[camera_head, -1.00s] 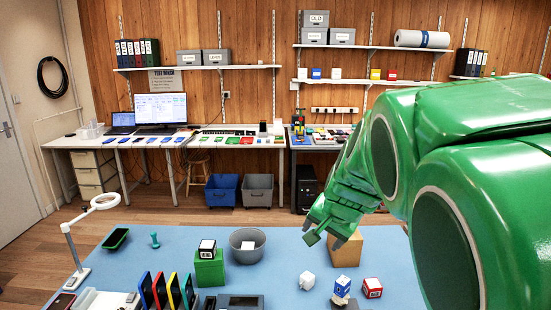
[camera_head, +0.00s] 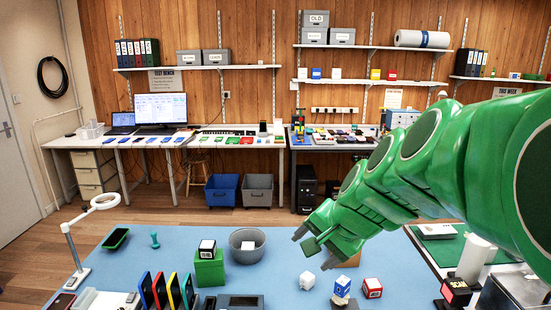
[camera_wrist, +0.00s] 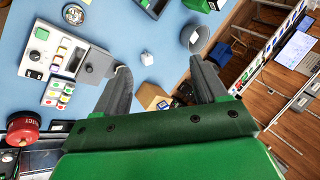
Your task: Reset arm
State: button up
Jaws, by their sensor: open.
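My green arm reaches in from the right in the head view. My gripper (camera_head: 306,240) is open, with nothing between its fingers, above the far right part of the blue table (camera_head: 180,250). Its two grey fingers also show apart in the wrist view (camera_wrist: 160,85). A cardboard box (camera_head: 352,259) stands behind and below the gripper, mostly hidden by it in the head view. A white cube (camera_head: 307,280) sits on the table in front of the gripper, apart from it.
A grey bowl (camera_head: 240,254) and a green block (camera_head: 210,270) bearing a small cube stand left of the gripper. A ring lamp (camera_head: 104,201) stands at the left. A red-and-white cube (camera_head: 372,288) lies at the front right. A green mat (camera_head: 445,248) lies at the right.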

jog(key=s+d+f+n+g+h, duration=0.1)
jog(key=s+d+f+n+g, duration=0.1)
jog(key=s, duration=0.6)
jog(key=s+d+f+n+g+h, duration=0.1)
jog(key=s+d+f+n+g, duration=0.1)
jog(key=s+f, duration=0.3)
jog(key=s+d+f+n+g+h, duration=0.1)
jog(key=s+d+f+n+g, duration=0.1)
jog(key=s, duration=0.9)
notch_tip(320, 180, down, 2)
jog(key=shift+d+f+n+g+h, duration=0.1)
jog(key=shift+d+n+g+h, duration=0.25)
jog(key=shift+n+g, duration=0.2)
